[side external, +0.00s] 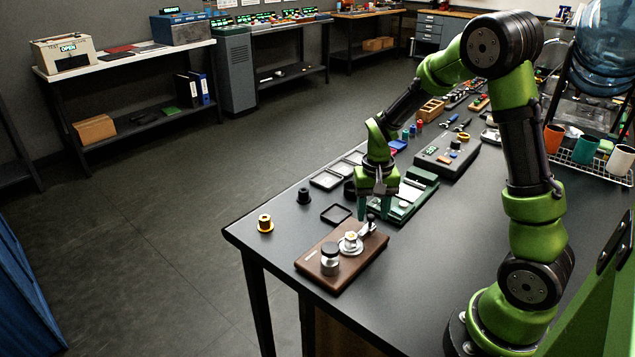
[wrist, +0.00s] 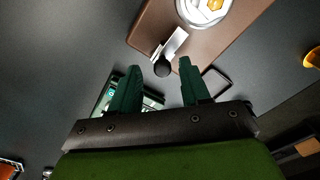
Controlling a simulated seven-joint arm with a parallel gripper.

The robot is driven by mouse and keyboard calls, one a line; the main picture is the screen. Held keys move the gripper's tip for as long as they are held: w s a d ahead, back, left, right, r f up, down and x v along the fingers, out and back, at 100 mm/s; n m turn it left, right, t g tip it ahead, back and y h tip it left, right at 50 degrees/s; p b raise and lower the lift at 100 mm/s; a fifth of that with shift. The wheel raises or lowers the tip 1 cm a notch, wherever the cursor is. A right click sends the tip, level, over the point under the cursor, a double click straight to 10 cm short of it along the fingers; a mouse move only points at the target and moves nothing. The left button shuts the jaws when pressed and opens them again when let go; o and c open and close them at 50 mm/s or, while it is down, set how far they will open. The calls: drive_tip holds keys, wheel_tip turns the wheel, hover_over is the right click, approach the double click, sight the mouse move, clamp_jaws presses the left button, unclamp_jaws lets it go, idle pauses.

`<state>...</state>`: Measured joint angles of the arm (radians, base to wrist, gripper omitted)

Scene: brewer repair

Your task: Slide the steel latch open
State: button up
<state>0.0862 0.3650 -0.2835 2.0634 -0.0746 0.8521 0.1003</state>
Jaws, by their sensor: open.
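The steel latch (wrist: 174,44) lies on the edge of a brown wooden board (side external: 322,274), beside a round metal fitting with a yellow centre (side external: 350,243). The latch has a black round knob (wrist: 162,68) at its near end. In the side view the latch (side external: 367,228) is small, just below my gripper. My gripper (wrist: 160,72) is open, its two green fingers apart with the knob showing between and just beyond their tips. In the side view my gripper (side external: 376,212) points down over the board's far end. I cannot tell whether a finger touches the knob.
A metal cylinder (side external: 330,258) stands on the board's near end. The tabletop right of the board is clear.

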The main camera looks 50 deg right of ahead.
wheel_tip(320, 180, up, 17)
idle(0.4)
drive_tip(key=shift+f, duration=0.1)
